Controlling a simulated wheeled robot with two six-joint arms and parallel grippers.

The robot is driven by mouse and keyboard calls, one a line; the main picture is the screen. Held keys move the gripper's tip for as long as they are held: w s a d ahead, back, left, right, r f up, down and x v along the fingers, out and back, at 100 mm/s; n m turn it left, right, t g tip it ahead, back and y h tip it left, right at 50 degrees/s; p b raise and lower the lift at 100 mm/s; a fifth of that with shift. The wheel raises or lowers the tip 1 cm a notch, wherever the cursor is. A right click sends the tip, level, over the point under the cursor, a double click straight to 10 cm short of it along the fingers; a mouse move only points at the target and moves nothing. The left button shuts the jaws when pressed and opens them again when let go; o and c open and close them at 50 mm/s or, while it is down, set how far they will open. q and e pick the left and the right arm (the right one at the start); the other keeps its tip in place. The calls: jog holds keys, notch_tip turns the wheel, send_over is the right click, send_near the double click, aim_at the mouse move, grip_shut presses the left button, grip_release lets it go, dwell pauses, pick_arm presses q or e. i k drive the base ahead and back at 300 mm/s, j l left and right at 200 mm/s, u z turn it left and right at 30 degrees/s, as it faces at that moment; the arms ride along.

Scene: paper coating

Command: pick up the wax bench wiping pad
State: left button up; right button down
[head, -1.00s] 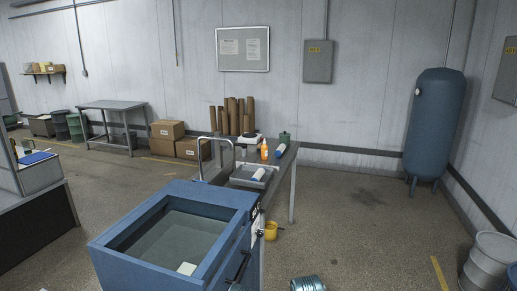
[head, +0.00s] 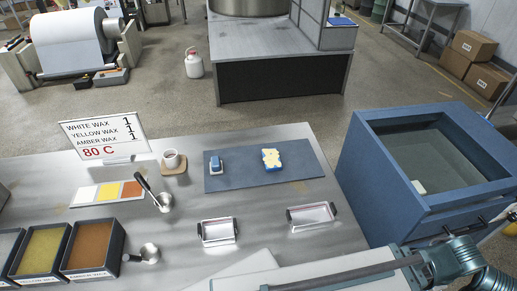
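A small blue block with a pale base (head: 216,165) sits on the left part of the same mat. I cannot tell for certain which of the two is the wiping pad; the yellow one looks like a sponge. Nothing touches either of them. Part of my arm shows at the lower right, well apart from the mat. Neither of my grippers is in view.
Wax bins (head: 92,248), ladles (head: 148,252), two small metal trays (head: 312,215), a cup (head: 171,160) and a wax sign (head: 104,137) stand on the bench (head: 185,205). A blue tank (head: 355,165) borders it at right. Open floor lies behind.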

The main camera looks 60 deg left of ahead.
aim_at(215, 166)
jog(key=u, duration=0.5)
jog(key=k+u, duration=0.1)
jog(key=u, duration=0.85)
jog(key=k+j+u, duration=0.1)
jog(key=u, duration=0.85)
jog(key=k+j, duration=0.05)
